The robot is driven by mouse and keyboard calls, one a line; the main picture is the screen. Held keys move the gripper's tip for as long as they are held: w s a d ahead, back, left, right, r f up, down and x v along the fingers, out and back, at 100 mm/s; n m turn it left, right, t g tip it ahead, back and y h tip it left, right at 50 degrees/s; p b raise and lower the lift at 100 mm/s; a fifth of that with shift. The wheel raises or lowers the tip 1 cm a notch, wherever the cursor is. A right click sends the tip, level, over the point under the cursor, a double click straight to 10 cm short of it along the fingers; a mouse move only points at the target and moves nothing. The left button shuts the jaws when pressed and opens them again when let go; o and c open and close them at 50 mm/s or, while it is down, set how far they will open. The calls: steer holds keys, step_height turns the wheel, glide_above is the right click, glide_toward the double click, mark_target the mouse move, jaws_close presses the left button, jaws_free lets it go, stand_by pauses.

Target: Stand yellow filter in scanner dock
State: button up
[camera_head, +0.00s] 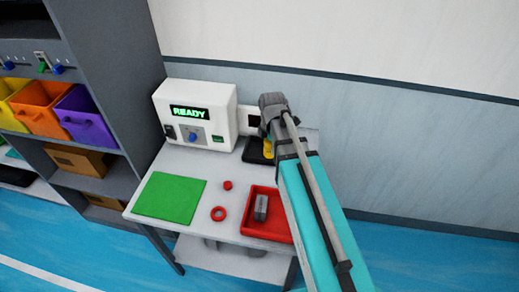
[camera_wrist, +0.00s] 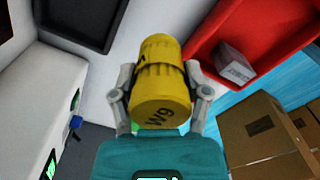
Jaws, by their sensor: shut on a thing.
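The yellow filter (camera_wrist: 160,85) is a ribbed cylinder with a dark band and the mark "W9" on its end. My gripper (camera_wrist: 160,78) is shut on it, one finger on each side. In the head view only a bit of the filter (camera_head: 268,148) shows beside my arm, which hides the rest. The white scanner (camera_head: 196,117) shows a green "READY" screen. A black tray-like part (camera_head: 252,154), perhaps the dock, lies right of the scanner, partly behind my arm. In the wrist view a black raised-rim tray (camera_wrist: 76,38) lies beyond the filter at upper left, apart from it.
A red tray (camera_head: 249,229) holds a grey block (camera_head: 261,207). A green mat (camera_head: 169,196), a red ring (camera_head: 218,213) and a small red piece (camera_head: 227,185) lie on the white table (camera_head: 195,228). A shelf with coloured bins (camera_head: 83,117) stands left. Cardboard boxes (camera_wrist: 257,138) show at lower right.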

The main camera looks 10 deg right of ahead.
steer(key=w+f+b, duration=0.2)
steer(key=w, duration=0.2)
steer(key=w+f+b, duration=0.3)
steer(key=w, duration=0.1)
steer(key=w+f+b, duration=0.3)
steer(key=w, duration=0.1)
steer(key=shift+w+a+f, duration=0.1)
steer(key=shift+f, duration=0.05)
steer(key=shift+w+f+b, duration=0.3)
steer(key=shift+w+b, duration=0.05)
steer(key=shift+b, duration=0.05)
steer(key=shift+f, duration=0.1)
steer(key=shift+w+f+b, duration=0.45)
steer(key=shift+f+b, duration=0.1)
steer(key=shift+b, duration=0.05)
steer(key=shift+f+b, duration=1.4)
steer(key=shift+f, duration=0.1)
steer(key=o, duration=1.2)
steer(key=shift+c, duration=0.2)
